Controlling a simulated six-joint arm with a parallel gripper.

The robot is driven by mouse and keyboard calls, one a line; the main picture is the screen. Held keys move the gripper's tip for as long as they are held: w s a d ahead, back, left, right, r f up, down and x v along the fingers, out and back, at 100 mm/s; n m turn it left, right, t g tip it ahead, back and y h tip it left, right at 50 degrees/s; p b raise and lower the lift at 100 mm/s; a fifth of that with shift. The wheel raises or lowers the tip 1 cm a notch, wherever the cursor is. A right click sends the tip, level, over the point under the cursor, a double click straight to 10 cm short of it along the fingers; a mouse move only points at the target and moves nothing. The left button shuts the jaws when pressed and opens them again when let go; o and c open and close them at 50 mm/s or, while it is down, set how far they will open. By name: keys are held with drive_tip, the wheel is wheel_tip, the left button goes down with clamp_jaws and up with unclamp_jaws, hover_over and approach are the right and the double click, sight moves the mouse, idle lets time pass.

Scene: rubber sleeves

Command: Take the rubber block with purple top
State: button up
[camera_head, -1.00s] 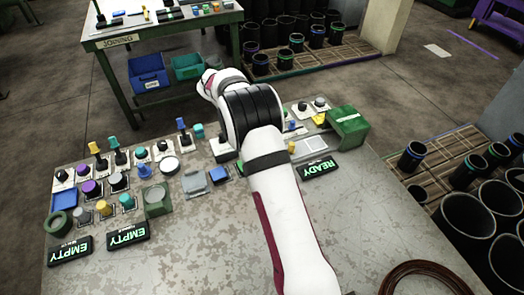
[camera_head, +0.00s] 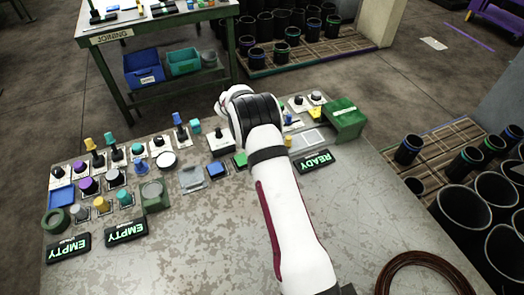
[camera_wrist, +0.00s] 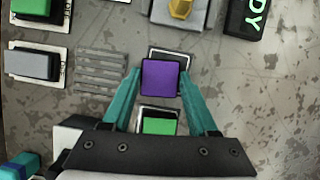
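The block with the purple top (camera_wrist: 159,79) lies between the two teal fingers of my gripper (camera_wrist: 160,86) in the wrist view. The fingertips flank its left and right sides very closely. Whether they press on it or leave a thin gap, I cannot tell. A dark pad with a pale edge (camera_wrist: 170,55) shows just behind the block. In the head view my arm hides the block and my fingers.
A green-topped block (camera_wrist: 158,126) is close by, between my fingers' bases. A yellow piece (camera_wrist: 180,8) and a grey block (camera_wrist: 33,65) are around. In the head view, many controls crowd the bench's left; a green box (camera_head: 347,122) stands at right.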

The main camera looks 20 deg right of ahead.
drive_tip(key=c, duration=0.4)
drive_tip(key=shift+r, duration=0.15)
